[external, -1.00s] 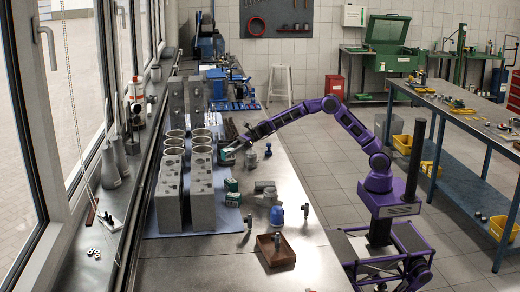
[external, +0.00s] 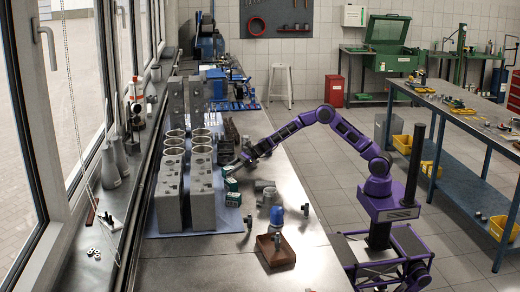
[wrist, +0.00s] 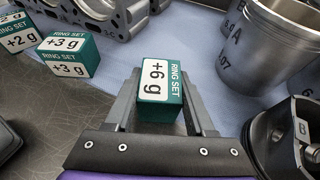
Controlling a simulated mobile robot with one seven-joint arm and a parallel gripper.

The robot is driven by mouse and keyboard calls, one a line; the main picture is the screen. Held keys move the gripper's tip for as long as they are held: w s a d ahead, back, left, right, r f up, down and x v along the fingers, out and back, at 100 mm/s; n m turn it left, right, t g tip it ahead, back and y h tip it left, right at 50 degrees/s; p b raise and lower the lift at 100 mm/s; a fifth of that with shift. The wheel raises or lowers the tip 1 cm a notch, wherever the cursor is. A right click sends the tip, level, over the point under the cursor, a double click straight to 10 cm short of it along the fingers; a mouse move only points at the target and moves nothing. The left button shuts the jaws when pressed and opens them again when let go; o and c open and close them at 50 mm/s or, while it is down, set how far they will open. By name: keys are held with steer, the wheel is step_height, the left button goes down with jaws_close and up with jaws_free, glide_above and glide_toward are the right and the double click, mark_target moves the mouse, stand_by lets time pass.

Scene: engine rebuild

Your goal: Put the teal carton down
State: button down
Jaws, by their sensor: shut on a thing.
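The teal carton (wrist: 158,88), with a white label reading "RING SET +6 g", sits between the two fingers of my gripper (wrist: 158,100) in the wrist view. My gripper is shut on it. In the external view, my gripper (external: 236,164) and the carton (external: 229,170) are low beside the grey engine parts, over the right edge of the blue mat (external: 186,234). I cannot tell whether the carton's underside touches the mat.
Similar teal cartons marked +3 g (wrist: 68,56) and +2 g (wrist: 15,34) stand left of mine. A metal cylinder (wrist: 270,42) and a piston marked B (wrist: 292,140) are close on the right. A blue bottle (external: 277,217) and brown tray (external: 275,251) stand nearer the external camera.

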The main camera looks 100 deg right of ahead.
steer(key=shift+f, duration=0.2)
steer(key=shift+c, duration=1.3)
jaws_free()
steer(key=shift+r, duration=0.15)
steer(key=shift+r, duration=0.25)
steer(key=v, duration=1.2)
steer(key=shift+f+p, duration=0.15)
steer(key=shift+p, duration=0.2)
